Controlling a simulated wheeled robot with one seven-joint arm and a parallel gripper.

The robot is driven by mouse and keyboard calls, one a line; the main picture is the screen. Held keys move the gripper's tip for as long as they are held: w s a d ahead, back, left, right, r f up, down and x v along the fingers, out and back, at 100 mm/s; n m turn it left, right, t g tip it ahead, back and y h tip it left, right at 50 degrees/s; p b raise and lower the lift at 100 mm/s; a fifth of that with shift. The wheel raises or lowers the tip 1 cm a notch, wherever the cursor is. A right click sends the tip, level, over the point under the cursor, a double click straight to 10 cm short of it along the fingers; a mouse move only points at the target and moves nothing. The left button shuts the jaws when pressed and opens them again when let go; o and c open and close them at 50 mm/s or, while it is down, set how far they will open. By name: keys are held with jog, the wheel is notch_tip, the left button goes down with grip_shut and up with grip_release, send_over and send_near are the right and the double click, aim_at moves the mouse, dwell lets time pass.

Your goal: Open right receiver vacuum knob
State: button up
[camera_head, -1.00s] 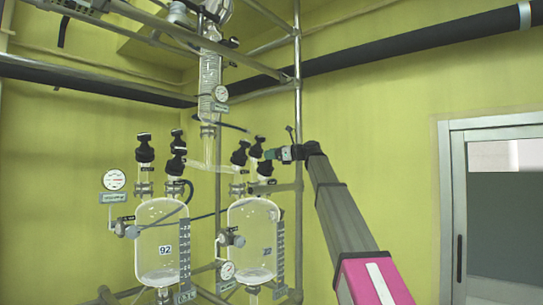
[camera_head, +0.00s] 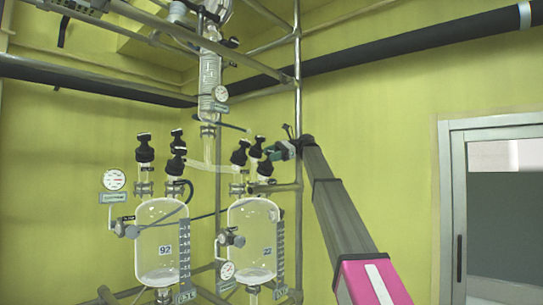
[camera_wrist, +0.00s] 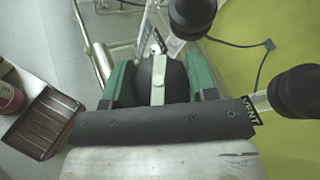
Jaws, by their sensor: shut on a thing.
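The right receiver (camera_head: 254,240) is a glass vessel with black knobs on its top. Two of these, the left knob (camera_head: 238,157) and the middle knob (camera_head: 256,148), stand clear of my gripper. My gripper (camera_head: 272,152) is at the right side of this cluster. In the wrist view its green fingers (camera_wrist: 160,80) are shut on a dark rounded knob (camera_wrist: 173,74) with a pale bar across it. A small label behind that knob is hard to read. Another black knob (camera_wrist: 298,92) at the right has a "VENT" label.
A further black knob (camera_wrist: 191,14) is close above the fingers. The left receiver (camera_head: 160,240), marked 92, stands beside the right one. Metal frame pipes (camera_head: 298,90) rise behind my gripper. A brown tray (camera_wrist: 45,122) lies far below.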

aim_at(270, 152)
jog(key=shift+n+g+h, duration=0.3)
jog(key=shift+h, duration=0.1)
jog(key=o, duration=0.9)
jog(key=shift+r, duration=0.1)
jog(key=shift+r, duration=0.3)
jog(key=r, duration=0.4)
jog(key=shift+s+a, duration=0.25)
jog(key=shift+s, duration=0.05)
jog(key=s+a+r, duration=0.4)
jog(key=s+a, duration=0.1)
jog(key=s+a+r, duration=0.2)
jog(key=s, duration=0.1)
jog(key=shift+a+r, duration=0.1)
jog(key=shift+a, duration=0.1)
